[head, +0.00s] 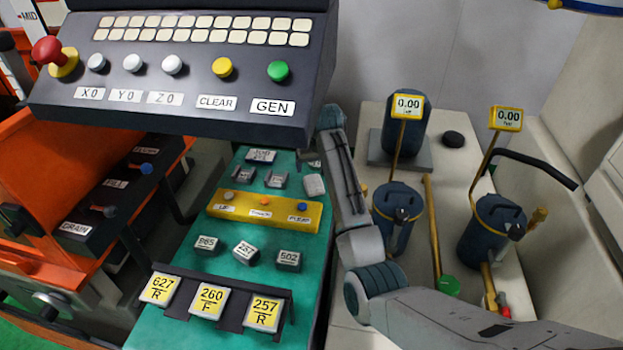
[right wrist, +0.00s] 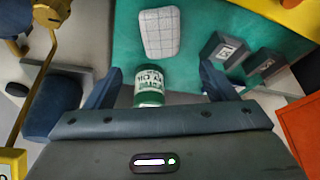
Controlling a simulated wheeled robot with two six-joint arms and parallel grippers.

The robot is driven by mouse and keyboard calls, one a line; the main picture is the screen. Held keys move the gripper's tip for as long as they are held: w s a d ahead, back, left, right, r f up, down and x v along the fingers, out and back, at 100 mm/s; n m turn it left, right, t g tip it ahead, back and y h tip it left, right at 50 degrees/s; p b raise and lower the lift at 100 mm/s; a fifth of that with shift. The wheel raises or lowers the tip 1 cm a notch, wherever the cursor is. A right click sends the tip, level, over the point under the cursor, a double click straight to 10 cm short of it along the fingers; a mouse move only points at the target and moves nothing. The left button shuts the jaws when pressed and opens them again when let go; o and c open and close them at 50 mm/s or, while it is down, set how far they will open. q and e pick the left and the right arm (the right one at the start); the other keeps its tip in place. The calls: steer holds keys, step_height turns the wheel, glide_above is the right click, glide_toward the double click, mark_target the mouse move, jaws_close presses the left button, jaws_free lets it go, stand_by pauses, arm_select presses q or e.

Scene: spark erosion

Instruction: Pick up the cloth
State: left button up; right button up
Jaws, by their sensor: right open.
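The cloth (head: 314,186) is a pale folded pad at the right edge of the green mat in the head view. In the right wrist view the cloth (right wrist: 160,33) is white with a grid pattern and lies flat. My right gripper (right wrist: 160,84) is open, with its fingers apart at either side of a green jar with a white label (right wrist: 149,85). The cloth lies just beyond the jar, not between the fingers. In the head view my right arm partly hides this spot. My left gripper is not in view.
Small grey blocks (right wrist: 226,50) lie beside the cloth. A yellow button bar (head: 264,211) and labelled blocks (head: 245,250) are on the green mat (head: 225,268). The control panel (head: 190,75) overhangs the left. Blue gauged canisters (head: 397,212) stand on the right.

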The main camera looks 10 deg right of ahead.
mark_target(314, 182)
step_height(314, 182, down, 3)
steer(key=shift+r+p, duration=0.1)
steer(key=shift+p, duration=0.35)
steer(key=p+x, duration=0.2)
steer(key=x, duration=0.2)
steer(key=shift+a, duration=0.15)
steer(key=shift+f, duration=0.45)
steer(key=shift+w+f, duration=0.1)
steer(key=shift+f, duration=0.05)
steer(key=c, duration=1)
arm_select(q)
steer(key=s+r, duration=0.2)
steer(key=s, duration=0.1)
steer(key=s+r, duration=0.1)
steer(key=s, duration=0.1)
arm_select(e)
steer(key=shift+c, duration=0.7)
